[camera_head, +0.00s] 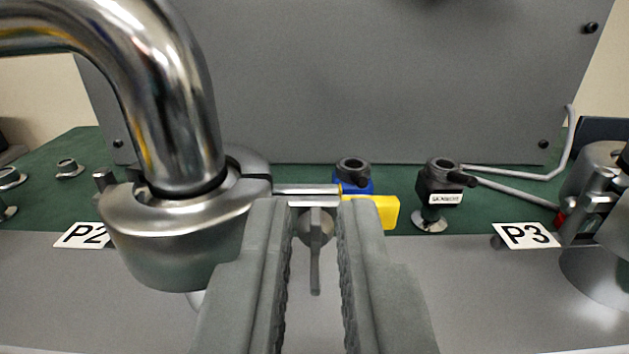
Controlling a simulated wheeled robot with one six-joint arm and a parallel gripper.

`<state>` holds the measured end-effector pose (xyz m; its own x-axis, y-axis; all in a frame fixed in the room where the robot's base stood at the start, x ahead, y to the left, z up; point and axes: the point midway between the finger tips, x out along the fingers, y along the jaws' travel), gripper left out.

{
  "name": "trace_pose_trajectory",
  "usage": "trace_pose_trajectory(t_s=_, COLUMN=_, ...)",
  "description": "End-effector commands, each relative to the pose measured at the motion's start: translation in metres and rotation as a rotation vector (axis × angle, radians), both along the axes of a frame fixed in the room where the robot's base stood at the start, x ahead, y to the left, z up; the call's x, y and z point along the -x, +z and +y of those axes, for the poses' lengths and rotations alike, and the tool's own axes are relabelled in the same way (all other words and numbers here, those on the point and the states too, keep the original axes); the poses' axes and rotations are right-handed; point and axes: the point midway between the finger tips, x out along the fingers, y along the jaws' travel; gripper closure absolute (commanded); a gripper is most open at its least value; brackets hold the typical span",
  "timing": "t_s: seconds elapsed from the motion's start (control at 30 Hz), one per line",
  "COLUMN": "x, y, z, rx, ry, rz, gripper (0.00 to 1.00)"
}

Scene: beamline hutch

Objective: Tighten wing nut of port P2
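Port P2 is a metal flange with a clamp ring (180,230) at the left, with a bent shiny pipe (180,120) rising from it. Its label P2 (82,235) is partly hidden by the clamp. A threaded rod reaches right from the clamp to a wing nut (315,250), whose one wing points down. My gripper (312,215) is open, with one finger on each side of the wing nut in the picture. I cannot tell whether either finger touches it. The left finger hides part of the clamp's right side.
A yellow handle (385,212) sits right behind the right finger, by a blue fitting (352,175). A black post holder (438,190) stands further right. The P3 label (526,236) and another metal port (600,190) are at the right edge. A grey panel (350,80) closes off the back.

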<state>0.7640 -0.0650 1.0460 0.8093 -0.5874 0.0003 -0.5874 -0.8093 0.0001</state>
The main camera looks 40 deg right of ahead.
Motion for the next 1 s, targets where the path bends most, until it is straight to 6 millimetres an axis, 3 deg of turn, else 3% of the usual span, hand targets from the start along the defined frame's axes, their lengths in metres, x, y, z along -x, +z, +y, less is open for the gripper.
trace_pose_trajectory(t_s=0.37, x=-0.0043, y=-0.0002, z=-0.0036, rx=0.000, ry=-0.001, rz=0.000, gripper=0.87)
trace_pose_trajectory(t_s=0.43, x=-0.0042, y=-0.0002, z=-0.0036, rx=0.000, ry=0.000, rz=0.000, gripper=0.99)
trace_pose_trajectory(t_s=0.47, x=-0.0042, y=-0.0002, z=-0.0036, rx=0.000, ry=0.000, rz=0.000, gripper=1.00)
trace_pose_trajectory(t_s=1.0, x=-0.0030, y=-0.0002, z=-0.0051, rx=-0.081, ry=-0.001, rz=-0.059, gripper=1.00)
